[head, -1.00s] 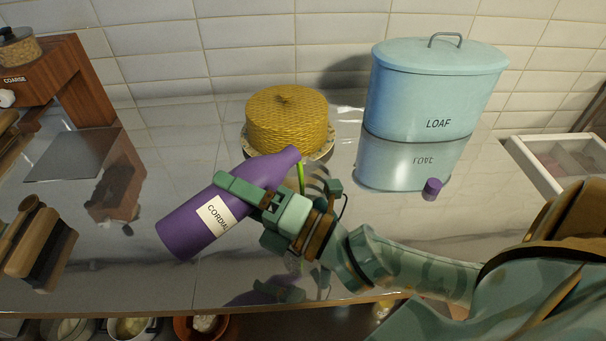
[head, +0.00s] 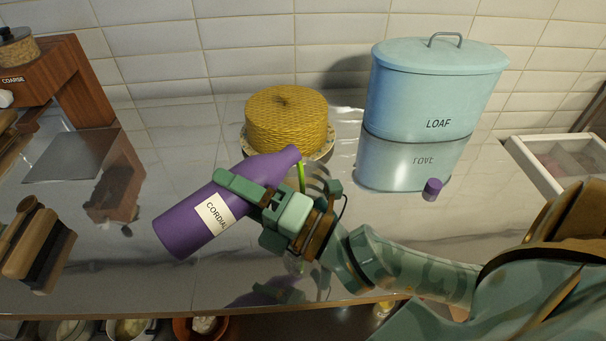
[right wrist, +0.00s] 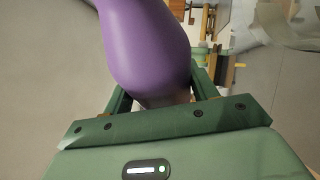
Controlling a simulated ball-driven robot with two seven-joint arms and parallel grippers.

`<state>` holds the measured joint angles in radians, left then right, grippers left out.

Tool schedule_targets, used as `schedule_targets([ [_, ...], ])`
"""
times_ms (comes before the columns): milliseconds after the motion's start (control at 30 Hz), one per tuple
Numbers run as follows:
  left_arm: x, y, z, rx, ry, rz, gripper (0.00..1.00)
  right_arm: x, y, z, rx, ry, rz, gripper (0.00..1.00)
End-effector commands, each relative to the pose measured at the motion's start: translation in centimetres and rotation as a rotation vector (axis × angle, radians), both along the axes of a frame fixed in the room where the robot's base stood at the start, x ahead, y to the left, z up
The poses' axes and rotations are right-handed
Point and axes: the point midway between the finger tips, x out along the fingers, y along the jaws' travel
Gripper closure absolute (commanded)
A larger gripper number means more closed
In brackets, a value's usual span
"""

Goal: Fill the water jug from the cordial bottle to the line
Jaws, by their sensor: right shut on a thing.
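The purple cordial bottle (head: 185,225) is held tilted above the counter, its base to the lower left and its neck to the upper right. My right gripper (head: 245,190) is shut on the bottle's body, beside the white label. The right wrist view also shows the bottle (right wrist: 147,45) between the fingers. A thin bright green stream (head: 301,178) hangs below the bottle's mouth. Faint clear curved shapes behind my gripper may be the water jug; it is mostly hidden, and I cannot make out its line or level. My left gripper is not in view.
A purple cap (head: 432,189) lies on the shiny counter (head: 400,235). A golden woven round thing (head: 287,120) stands behind the bottle, and a blue LOAF bin (head: 430,95) at the back right. Wooden tools (head: 35,240) lie at the left.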

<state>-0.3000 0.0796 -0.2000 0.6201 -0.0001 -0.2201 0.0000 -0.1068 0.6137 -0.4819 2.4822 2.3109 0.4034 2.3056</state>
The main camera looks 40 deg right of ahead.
Motion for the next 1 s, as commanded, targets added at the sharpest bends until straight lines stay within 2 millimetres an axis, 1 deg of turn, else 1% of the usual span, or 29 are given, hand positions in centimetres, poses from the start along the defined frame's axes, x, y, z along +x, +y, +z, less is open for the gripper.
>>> schedule_targets([
  [1000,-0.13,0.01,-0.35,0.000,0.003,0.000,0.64,-0.01,-0.03,0.50,0.039,0.001,0.000,0.82],
])
